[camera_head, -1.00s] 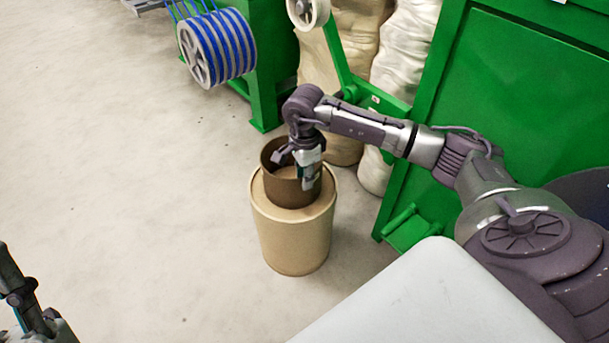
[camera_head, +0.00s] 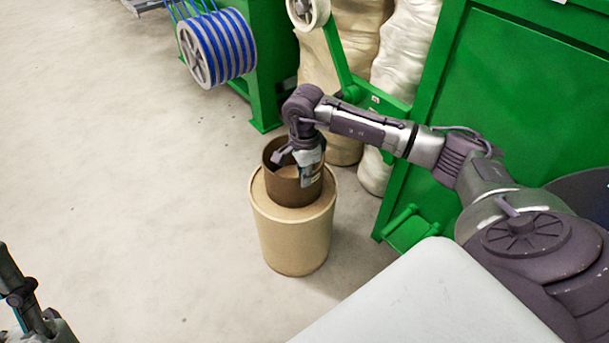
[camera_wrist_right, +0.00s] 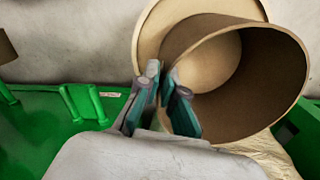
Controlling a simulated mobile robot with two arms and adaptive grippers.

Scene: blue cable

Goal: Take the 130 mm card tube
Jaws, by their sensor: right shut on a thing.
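The card tube (camera_head: 292,191) is a short, wide brown ring standing upright on top of a tan drum (camera_head: 290,240). My right gripper (camera_head: 310,178) reaches down at the tube's right side and is shut on its wall. In the right wrist view the gripper's fingers (camera_wrist_right: 168,98) pinch the near wall of the tube (camera_wrist_right: 250,85), one finger inside and one outside. The drum top (camera_wrist_right: 155,35) shows behind the tube there. Part of the tube's rim is hidden by my right wrist. My left arm shows only at the lower left edge; its fingertips are not visible.
A green machine panel (camera_head: 530,95) stands close on the right, with a green bracket (camera_head: 408,228) low beside the drum. Pale sacks (camera_head: 400,60) stand behind. A blue-and-white cable reel (camera_head: 216,48) hangs at the back. The floor (camera_head: 120,170) to the left is clear.

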